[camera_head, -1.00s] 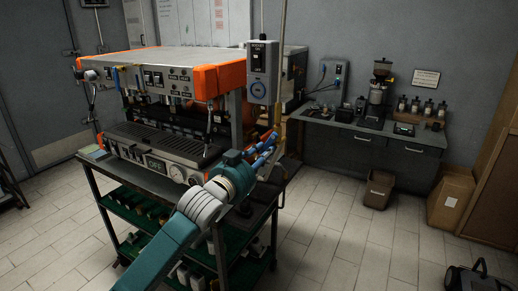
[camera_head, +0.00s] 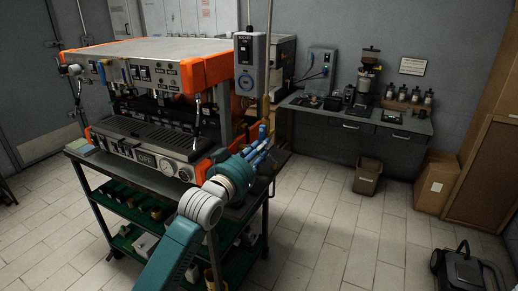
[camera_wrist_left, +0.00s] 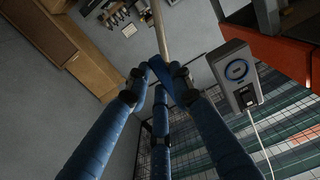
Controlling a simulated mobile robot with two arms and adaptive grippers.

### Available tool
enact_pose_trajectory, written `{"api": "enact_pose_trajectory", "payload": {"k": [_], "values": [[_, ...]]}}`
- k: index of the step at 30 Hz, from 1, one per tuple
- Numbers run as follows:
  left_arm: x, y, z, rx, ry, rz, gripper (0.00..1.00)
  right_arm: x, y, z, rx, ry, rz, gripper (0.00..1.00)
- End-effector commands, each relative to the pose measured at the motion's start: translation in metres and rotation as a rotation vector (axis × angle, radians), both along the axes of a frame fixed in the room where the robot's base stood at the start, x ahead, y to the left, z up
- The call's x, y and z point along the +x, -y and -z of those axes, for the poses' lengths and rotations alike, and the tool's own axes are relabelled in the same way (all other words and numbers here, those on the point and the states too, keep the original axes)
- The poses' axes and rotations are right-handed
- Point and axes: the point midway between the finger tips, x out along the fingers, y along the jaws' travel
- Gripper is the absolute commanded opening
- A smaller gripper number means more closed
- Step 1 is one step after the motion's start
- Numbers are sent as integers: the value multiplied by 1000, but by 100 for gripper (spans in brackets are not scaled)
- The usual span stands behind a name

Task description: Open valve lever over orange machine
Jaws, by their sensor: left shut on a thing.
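The orange machine (camera_head: 205,72) is an espresso machine with orange end panels, standing on a dark cart at the left of the head view. A pale vertical pipe (camera_wrist_left: 158,28) shows in the wrist view, with a blue valve lever (camera_wrist_left: 162,80) at its end between my fingers. My left gripper (camera_head: 264,140), with blue fingers, is beside the machine's right end; it also shows in the wrist view (camera_wrist_left: 160,78). It is shut on the lever, and the fingers hide part of it. My right gripper is in neither current view.
A grey control box (camera_head: 249,62) with a blue dial hangs close to my left gripper. The cart (camera_head: 130,212) stands below the machine. A counter (camera_head: 400,125) with a grinder is behind.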

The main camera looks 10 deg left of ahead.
Motion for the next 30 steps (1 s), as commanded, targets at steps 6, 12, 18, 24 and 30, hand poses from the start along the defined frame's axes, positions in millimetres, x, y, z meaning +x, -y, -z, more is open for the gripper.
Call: {"api": "enact_pose_trajectory", "payload": {"k": [6,12,18,24,30], "values": [[0,0,2,0,-4,1,0,0,1,0,-1,0,1,40],[0,0,2,2,-3,1,42,0,1,0,-1,0,1,40],[0,0,1,2,-2,0,42,0,1,0,-1,0,1,40],[-8,-4,1,3,-1,0,42,0,-2,0,3,0,1,40],[-43,-16,2,4,-2,0,42,0,-2,0,2,1,1,40]]}}
